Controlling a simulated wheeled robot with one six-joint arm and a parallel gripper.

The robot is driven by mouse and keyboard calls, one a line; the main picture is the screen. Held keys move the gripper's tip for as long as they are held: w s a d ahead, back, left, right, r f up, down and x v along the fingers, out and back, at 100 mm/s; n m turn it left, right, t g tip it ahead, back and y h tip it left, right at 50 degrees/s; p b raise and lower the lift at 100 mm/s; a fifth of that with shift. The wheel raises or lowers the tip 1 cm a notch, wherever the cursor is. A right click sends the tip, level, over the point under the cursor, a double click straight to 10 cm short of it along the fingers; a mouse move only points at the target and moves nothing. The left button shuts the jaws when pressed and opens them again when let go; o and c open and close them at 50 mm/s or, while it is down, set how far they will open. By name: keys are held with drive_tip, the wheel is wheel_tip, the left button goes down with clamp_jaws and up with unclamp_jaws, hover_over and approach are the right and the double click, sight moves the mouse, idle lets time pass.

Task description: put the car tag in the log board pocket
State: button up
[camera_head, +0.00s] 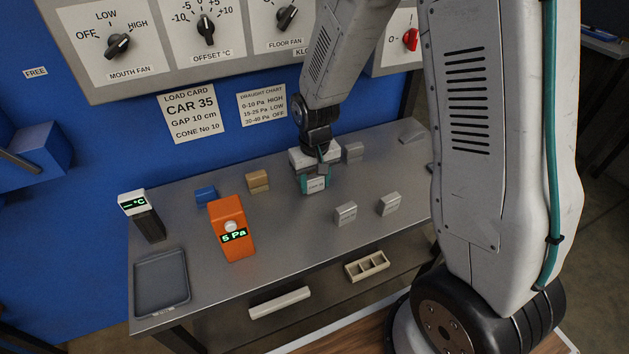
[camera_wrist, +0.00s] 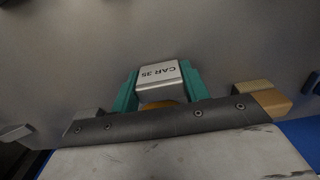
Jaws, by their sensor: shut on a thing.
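I cannot tell whether the tag touches the table. No log board pocket is clearly identifiable; a cream holder with compartments (camera_head: 367,266) is at the table's front side.
Silver blocks (camera_head: 346,214) (camera_head: 390,204) stand right of my gripper, with another (camera_head: 353,151) behind. A tan block (camera_head: 257,181), blue block (camera_head: 205,195), orange gauge (camera_head: 230,228), thermometer (camera_head: 142,217) and grey tray (camera_head: 161,282) are left. A cream ledge (camera_head: 280,301) is at the front.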

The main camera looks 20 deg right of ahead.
drive_tip(key=shift+f, duration=0.2)
drive_tip(key=shift+f, duration=0.15)
drive_tip(key=o, duration=1)
drive_tip(key=shift+o, duration=0.2)
